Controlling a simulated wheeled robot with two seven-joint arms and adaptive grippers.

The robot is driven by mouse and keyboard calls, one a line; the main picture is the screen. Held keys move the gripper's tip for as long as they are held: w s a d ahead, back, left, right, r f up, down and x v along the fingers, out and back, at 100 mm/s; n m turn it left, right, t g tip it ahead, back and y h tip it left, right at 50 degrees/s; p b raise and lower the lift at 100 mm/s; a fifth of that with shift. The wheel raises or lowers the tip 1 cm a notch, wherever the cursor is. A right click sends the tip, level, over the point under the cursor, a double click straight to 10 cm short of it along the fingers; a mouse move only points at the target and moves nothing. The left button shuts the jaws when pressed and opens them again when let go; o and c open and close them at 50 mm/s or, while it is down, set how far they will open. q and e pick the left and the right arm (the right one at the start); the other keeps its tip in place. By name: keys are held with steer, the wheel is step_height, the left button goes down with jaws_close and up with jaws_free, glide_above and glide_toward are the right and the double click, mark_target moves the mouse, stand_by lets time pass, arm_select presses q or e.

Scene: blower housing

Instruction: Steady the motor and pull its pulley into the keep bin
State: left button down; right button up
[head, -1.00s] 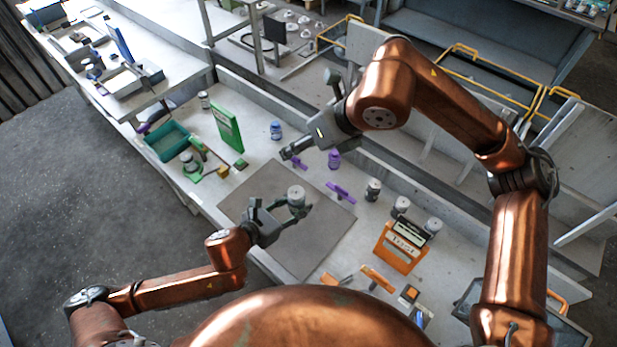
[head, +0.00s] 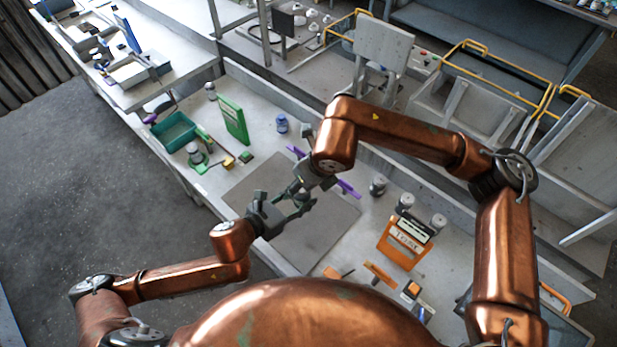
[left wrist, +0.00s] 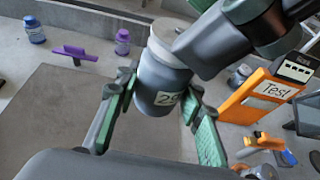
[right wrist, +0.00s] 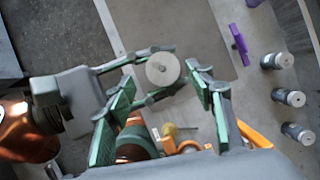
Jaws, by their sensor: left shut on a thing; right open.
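The grey motor (left wrist: 163,86) has a pale label and a light round pulley (right wrist: 162,69) on top. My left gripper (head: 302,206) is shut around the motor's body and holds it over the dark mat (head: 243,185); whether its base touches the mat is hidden. My right gripper (right wrist: 163,88) is open, coming from above; the pulley shows between its fingers in the right wrist view. In the left wrist view the right gripper covers part of the pulley, and I cannot tell whether it touches. A teal bin (head: 174,133) stands at the left of the bench; no label on it is readable.
A green panel (head: 233,120) and a green fixture (head: 197,157) stand near the bin. Several grey motors (head: 378,186) and an orange Test holder (head: 404,245) are at the right.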

steer(key=shift+x, duration=1)
steer(key=shift+c, duration=0.6)
steer(key=shift+a, duration=0.1)
jaws_close()
steer(key=shift+r, duration=0.3)
steer(key=shift+a+r, duration=0.1)
steer(key=shift+r, duration=0.75)
steer(key=shift+w+r, duration=0.1)
